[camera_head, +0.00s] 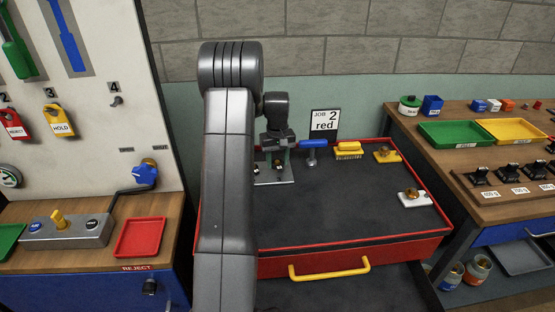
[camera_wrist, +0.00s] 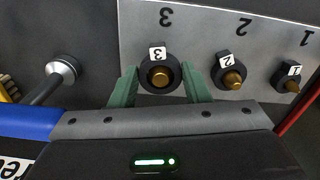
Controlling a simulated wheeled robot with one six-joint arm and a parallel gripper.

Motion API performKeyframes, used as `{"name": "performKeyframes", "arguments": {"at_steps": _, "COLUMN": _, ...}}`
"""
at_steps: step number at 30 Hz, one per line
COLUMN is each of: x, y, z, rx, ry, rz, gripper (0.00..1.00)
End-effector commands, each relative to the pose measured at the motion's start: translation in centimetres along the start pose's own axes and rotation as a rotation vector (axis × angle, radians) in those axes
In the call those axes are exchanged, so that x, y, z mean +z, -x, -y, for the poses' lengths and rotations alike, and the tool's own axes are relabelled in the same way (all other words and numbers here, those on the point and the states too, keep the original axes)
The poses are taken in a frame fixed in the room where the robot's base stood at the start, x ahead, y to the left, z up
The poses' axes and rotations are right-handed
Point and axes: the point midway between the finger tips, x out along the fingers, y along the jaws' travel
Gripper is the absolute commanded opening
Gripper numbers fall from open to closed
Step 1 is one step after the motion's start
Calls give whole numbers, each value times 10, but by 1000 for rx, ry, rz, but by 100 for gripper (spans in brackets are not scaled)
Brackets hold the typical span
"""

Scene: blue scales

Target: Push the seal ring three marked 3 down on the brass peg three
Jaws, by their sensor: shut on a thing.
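Seal ring three (camera_wrist: 145,80), black with a white tag marked 3, is around brass peg three (camera_wrist: 159,76) in the wrist view. The peg's top shows through its hole. My gripper (camera_wrist: 160,88) is shut on this ring, with one green finger at each side. The ring's height on the peg is hard to tell from above. The grey plate (camera_wrist: 200,22) bears the numbers 3, 2 and 1. In the head view my gripper (camera_head: 277,152) is over the plate (camera_head: 285,181), and my arm hides part of the area.
Black rings marked 2 (camera_wrist: 226,62) and 1 (camera_wrist: 292,72) are around their brass pegs beside my gripper. The dark mat's middle (camera_head: 335,205) is clear.

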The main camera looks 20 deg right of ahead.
Motion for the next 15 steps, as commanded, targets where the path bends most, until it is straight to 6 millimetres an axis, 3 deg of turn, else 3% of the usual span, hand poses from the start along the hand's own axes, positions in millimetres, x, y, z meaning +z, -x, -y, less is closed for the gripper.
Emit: {"name": "performKeyframes", "arguments": {"at_steps": 15, "x": 0, "y": -10, "z": 0, "rx": 0, "ry": 0, "rz": 1, "gripper": 21}}
